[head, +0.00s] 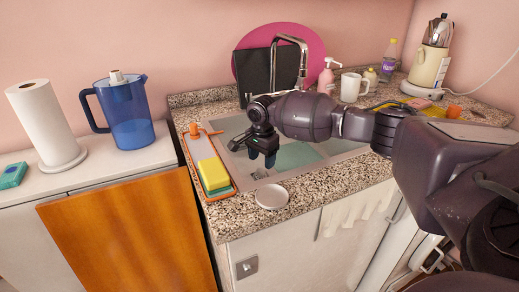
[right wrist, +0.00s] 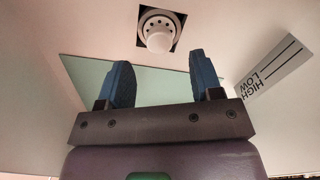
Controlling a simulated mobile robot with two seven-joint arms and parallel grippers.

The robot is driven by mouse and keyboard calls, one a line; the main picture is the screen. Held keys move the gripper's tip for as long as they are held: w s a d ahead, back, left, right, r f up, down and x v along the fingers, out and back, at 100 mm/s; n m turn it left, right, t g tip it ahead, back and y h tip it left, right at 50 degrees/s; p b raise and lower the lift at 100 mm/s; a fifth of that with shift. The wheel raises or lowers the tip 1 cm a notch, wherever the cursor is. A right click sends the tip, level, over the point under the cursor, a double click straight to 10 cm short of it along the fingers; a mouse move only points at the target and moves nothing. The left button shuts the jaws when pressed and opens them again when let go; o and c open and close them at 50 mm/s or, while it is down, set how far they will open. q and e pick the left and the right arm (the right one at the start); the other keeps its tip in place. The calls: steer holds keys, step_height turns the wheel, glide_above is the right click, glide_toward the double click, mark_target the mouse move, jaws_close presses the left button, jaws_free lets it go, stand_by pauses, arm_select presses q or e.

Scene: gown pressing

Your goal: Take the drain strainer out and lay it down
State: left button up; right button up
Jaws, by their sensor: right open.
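The drain strainer (right wrist: 157,30) shows in the right wrist view as a pale round piece with a knob, set in a dark square opening in the sink floor. In the head view the drain (head: 259,174) is small, just below my right gripper (head: 262,160). That gripper points down into the sink (head: 345,147). Its two blue fingers stand apart with nothing between them, also in the right wrist view (right wrist: 160,62). The strainer lies beyond the fingertips, between their lines. A flat white round dish (head: 272,197) lies on the counter's front edge. My left gripper is out of view.
An orange-rimmed tray (head: 233,189) with a yellow sponge (head: 213,174) borders the sink's left side. The faucet (head: 303,62) rises behind my right arm. A white mug (head: 352,88) and a pink bottle (head: 326,77) stand behind. Speckled counter (head: 318,193) is bare right of the dish.

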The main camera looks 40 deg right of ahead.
mark_target(262, 169)
step_height(262, 169, down, 5)
steer(key=shift+r+b, duration=0.2)
steer(key=shift+b, duration=0.35)
steer(key=shift+f, duration=0.25)
steer(key=c, duration=0.9)
steer(key=shift+o, duration=1.2)
jaws_close()
steer(key=shift+r, duration=0.1)
